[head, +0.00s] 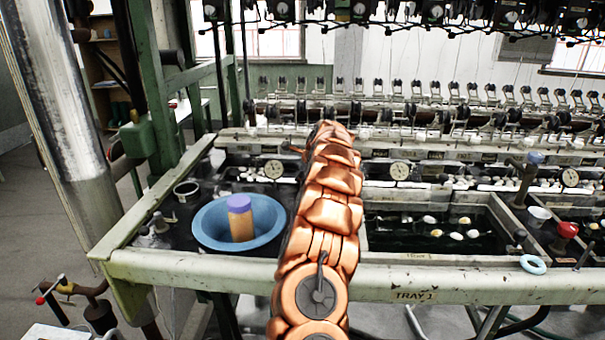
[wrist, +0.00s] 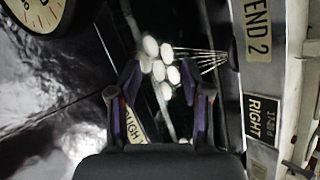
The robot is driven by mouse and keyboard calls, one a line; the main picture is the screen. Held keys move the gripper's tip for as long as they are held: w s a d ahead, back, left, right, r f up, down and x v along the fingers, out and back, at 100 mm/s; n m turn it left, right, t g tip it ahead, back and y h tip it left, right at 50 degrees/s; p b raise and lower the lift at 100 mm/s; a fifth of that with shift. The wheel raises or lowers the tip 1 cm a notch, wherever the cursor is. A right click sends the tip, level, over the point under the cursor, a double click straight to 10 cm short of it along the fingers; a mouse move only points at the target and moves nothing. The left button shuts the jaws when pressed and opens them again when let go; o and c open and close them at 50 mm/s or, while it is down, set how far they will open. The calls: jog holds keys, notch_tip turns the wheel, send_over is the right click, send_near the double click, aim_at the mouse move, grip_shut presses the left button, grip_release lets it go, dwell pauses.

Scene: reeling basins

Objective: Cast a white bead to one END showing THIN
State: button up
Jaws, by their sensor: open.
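My gripper (wrist: 167,97) is open in the wrist view, its two dark fingers apart. A cluster of several white beads (wrist: 150,46) lies beyond and between the fingertips, with pale threads (wrist: 205,55) fanning right from it. A plate reading END 2 (wrist: 257,30) is right of the threads. A partly hidden plate ending in UGH (wrist: 132,128) shows between the fingers. I read no THIN plate. In the head view, my copper arm hides the gripper; loose white beads (head: 473,234) lie in a dark basin.
A blue bowl (head: 207,238) holding an orange bottle with a purple cap (head: 241,220) stands left of my arm. The TRAY 1 front rail (head: 470,282) runs across. A blue ring (head: 533,264) and red knob (head: 567,230) are right. A RIGHT plate (wrist: 262,117) shows below END 2.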

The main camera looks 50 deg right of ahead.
jog(key=v, duration=1.2)
dwell(1.0)
